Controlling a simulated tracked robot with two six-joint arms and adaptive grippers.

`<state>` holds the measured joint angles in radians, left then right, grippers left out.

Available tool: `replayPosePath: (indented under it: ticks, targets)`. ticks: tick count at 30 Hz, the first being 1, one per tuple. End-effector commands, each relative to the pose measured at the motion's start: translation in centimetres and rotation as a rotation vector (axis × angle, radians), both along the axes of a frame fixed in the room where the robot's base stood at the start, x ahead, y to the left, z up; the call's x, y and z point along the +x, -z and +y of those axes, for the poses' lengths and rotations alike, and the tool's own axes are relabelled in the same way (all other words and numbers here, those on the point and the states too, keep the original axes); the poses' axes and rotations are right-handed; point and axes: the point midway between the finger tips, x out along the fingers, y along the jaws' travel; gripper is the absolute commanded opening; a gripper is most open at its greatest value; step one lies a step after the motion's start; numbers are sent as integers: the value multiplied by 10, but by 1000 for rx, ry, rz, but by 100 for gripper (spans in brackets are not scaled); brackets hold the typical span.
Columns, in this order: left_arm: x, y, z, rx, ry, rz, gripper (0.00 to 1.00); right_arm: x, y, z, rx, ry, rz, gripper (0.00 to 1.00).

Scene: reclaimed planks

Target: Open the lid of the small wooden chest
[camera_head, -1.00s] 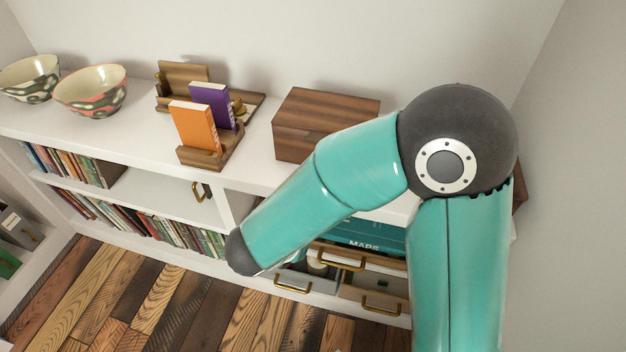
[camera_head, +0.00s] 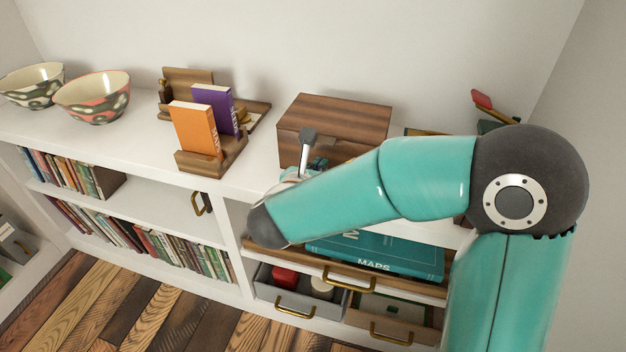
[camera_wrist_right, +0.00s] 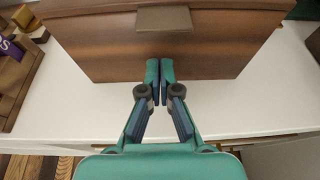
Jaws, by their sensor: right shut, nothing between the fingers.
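The small wooden chest (camera_head: 335,118) stands on top of the white shelf unit, its lid down. In the right wrist view the chest's front (camera_wrist_right: 100,50) fills the upper part, with a tan clasp plate (camera_wrist_right: 164,19) at the middle of the lid edge. My right gripper (camera_wrist_right: 160,64) is shut and empty, its fingertips in front of the chest's front face, below the plate. I cannot tell whether the tips touch the wood. In the head view my right gripper (camera_head: 308,158) is partly hidden by my right forearm. My left gripper is not in view.
On the white shelf top (camera_head: 245,178), a wooden book stand (camera_head: 205,162) with an orange book (camera_head: 194,130) and a purple book (camera_head: 212,108) is left of the chest. Two bowls stand farther left. Below are open drawers and a teal MAPS box (camera_head: 375,255).

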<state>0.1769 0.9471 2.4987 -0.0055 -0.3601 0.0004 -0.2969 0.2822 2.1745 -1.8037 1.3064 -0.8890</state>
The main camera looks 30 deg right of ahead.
Motion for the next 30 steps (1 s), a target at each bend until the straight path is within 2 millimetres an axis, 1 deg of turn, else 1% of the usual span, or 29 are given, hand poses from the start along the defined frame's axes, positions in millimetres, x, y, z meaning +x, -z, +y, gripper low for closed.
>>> replayPosePath:
  ticks: [1, 6, 10, 17, 18, 22, 26, 30]
  targets:
    - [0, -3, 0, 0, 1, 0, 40, 0, -15, 1, 3, -2, -13, 0]
    - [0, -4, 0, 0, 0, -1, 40, 0, -31, 2, 2, -2, -9, 0]
    - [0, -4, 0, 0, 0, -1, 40, -1, -35, 2, 1, -2, -6, 0]
    - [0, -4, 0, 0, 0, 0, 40, -1, -35, 2, 1, -2, -5, 0]
    - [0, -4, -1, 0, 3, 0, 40, -2, -35, -5, 2, 3, -5, 0]
    - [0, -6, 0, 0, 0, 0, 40, -1, -37, 1, 3, -1, -4, 0]
    - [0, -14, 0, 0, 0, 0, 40, 1, -41, 4, 12, -6, 4, 0]
    - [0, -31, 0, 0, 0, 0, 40, 5, -50, 11, 33, -19, 21, 0]
